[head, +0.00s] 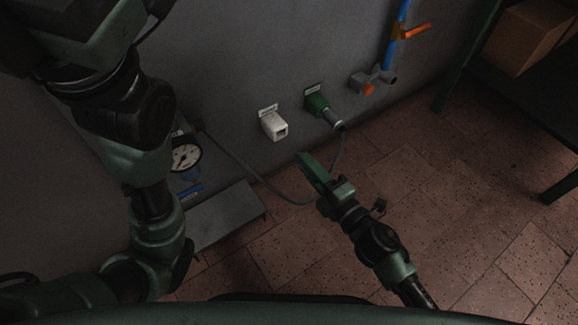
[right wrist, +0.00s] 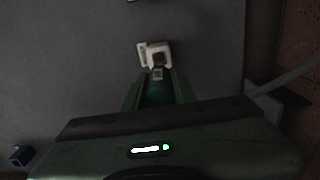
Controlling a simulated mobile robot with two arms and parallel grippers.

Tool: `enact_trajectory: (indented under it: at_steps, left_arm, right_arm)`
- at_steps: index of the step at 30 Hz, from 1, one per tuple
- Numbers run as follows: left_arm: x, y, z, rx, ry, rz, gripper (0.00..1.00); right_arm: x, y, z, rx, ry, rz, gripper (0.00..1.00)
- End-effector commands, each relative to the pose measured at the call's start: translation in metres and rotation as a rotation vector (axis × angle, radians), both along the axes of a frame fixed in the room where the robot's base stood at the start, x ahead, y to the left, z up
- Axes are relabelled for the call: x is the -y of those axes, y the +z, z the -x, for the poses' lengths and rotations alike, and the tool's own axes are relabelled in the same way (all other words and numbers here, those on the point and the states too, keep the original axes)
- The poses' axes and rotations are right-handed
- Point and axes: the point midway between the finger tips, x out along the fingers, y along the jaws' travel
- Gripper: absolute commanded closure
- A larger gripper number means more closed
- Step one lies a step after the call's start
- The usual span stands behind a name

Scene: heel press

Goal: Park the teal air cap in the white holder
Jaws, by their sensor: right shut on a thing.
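The white holder (head: 273,124) is fixed to the grey wall near the middle of the head view, with its opening facing out. It also shows in the right wrist view (right wrist: 144,53), just beyond my fingertips. My right gripper (head: 308,164) is in front of and below it in the head view, pointing at the wall. In the right wrist view its fingers (right wrist: 158,80) are shut on a small dark piece, the teal air cap (right wrist: 158,60), which overlaps the holder in the picture. The cap's colour is unclear in the dim light; whether it touches the holder I cannot tell. My left gripper is not seen.
A green holder (head: 317,104) with a grey plug and hanging cable (head: 270,187) sits right of the white one. A blue pipe with an orange-handled valve (head: 413,32) is further right. A gauge (head: 186,157) and a grey ledge (head: 228,214) are at left.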

Motion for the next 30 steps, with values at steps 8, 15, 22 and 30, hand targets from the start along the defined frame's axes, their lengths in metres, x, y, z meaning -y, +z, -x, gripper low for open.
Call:
enact_trajectory:
  at_steps: [8, 15, 22, 30]
  left_arm:
    - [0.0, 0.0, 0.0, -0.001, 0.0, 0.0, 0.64]
    - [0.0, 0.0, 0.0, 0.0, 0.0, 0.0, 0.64]
    - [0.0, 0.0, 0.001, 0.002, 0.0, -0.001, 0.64]
    - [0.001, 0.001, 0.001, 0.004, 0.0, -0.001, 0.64]
  right_arm:
    - [-0.008, 0.001, -0.012, 0.002, 0.001, -0.002, 1.0]
    - [-0.019, 0.001, -0.026, 0.002, 0.001, -0.001, 1.0]
    - [-0.028, 0.001, -0.039, 0.002, 0.0, -0.002, 1.0]
    - [-0.038, 0.001, -0.053, 0.002, 0.001, -0.001, 1.0]
